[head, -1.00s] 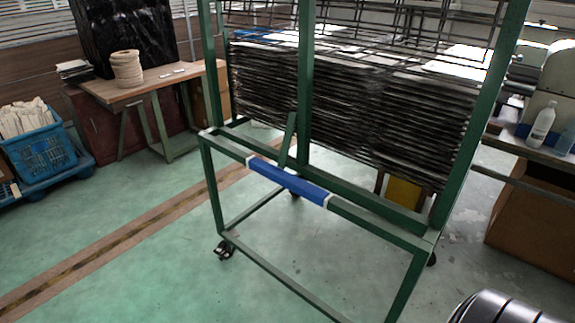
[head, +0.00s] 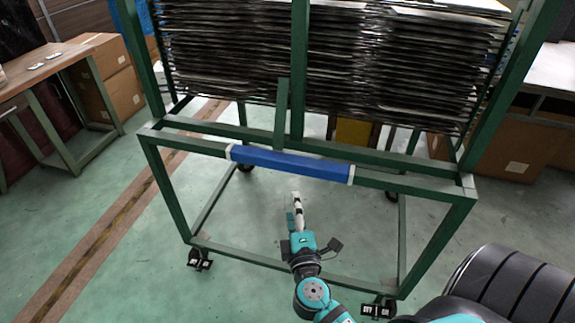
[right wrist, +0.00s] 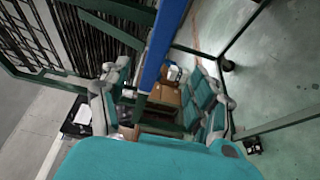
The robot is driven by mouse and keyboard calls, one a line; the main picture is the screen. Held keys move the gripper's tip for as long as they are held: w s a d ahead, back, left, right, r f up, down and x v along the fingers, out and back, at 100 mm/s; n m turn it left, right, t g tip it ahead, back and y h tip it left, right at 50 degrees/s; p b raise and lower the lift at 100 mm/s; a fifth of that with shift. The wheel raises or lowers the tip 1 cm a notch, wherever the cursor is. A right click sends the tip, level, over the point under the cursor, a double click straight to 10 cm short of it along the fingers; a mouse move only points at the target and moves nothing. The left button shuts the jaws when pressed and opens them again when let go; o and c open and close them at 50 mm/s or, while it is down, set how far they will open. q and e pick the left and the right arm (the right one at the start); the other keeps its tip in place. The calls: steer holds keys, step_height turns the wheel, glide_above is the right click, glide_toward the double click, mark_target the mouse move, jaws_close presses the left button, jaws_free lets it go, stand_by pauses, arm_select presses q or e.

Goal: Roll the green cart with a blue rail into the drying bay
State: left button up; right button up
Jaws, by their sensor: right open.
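The green cart (head: 300,268) stands upright ahead of me, with its upper frame cut off at the top of the head view. Its blue rail (head: 290,163) is a sleeve on the front crossbar, with pale ends. The rail also runs down the upper middle of the right wrist view (right wrist: 163,45). My right gripper (head: 296,207) is open and empty, below the rail in the head view. In the right wrist view its fingers (right wrist: 160,78) are spread, with the rail showing in the gap between them. I see no contact with the rail. My left gripper is out of view.
Stacked dark trays (head: 330,60) fill the cart's rack. Castors (head: 199,259) with black pedals are under its front corners. A wooden table (head: 50,70) and cardboard boxes (head: 120,90) stand left. A striped floor line (head: 110,225) runs past the cart's left side.

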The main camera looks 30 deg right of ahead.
steer(key=p, duration=0.2)
glide_toward(289, 169)
steer(key=w, duration=0.1)
steer(key=x, duration=1)
steer(key=shift+d+r+p, duration=0.1)
steer(key=shift+d+p, duration=0.2)
steer(key=shift+w+d, duration=0.25)
steer(key=shift+w, duration=0.25)
jaws_close()
